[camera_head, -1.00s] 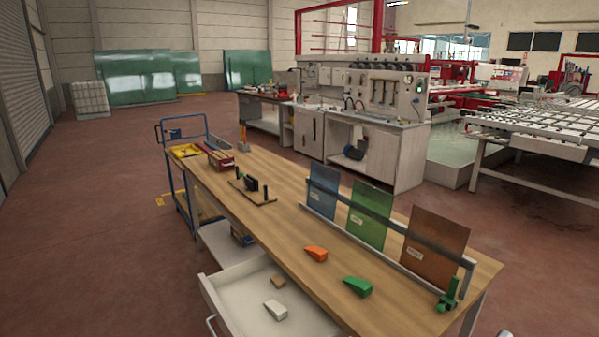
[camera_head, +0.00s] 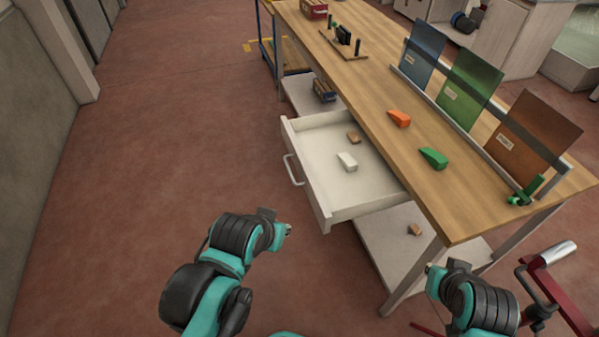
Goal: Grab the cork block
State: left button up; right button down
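A small brown block (camera_head: 353,138) that looks like cork lies in the open white drawer (camera_head: 325,205), behind a whitish wedge-shaped block. A similar brown block (camera_head: 415,230) lies on the low shelf under the table; I cannot tell for sure which is cork. My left gripper (camera_head: 284,230) is at the end of the teal and black arm, in front of the drawer and apart from it. My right gripper (camera_head: 433,271) is near the table's front leg. Their fingers do not show clearly. I see nothing held.
The wooden table (camera_head: 385,150) carries an orange wedge (camera_head: 399,118), a green wedge (camera_head: 433,158) and a rack with blue, green and brown panes (camera_head: 530,135). A red-framed object (camera_head: 560,295) stands at lower right. The floor to the left is clear.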

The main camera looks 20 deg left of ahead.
aim_at(353, 137)
jog(key=z, duration=0.4)
jog(key=i+j+z, duration=0.15)
jog(key=j+z, duration=0.15)
jog(key=i+j+z, duration=0.1)
jog(key=j+z, duration=0.2)
jog(key=i+j+z, duration=0.1)
jog(key=j+z, duration=0.15)
jog(key=j, duration=0.25)
jog(key=i+j+z, duration=0.1)
jog(key=j, duration=0.75)
jog(key=i+j+z, duration=0.1)
jog(key=j, duration=0.75)
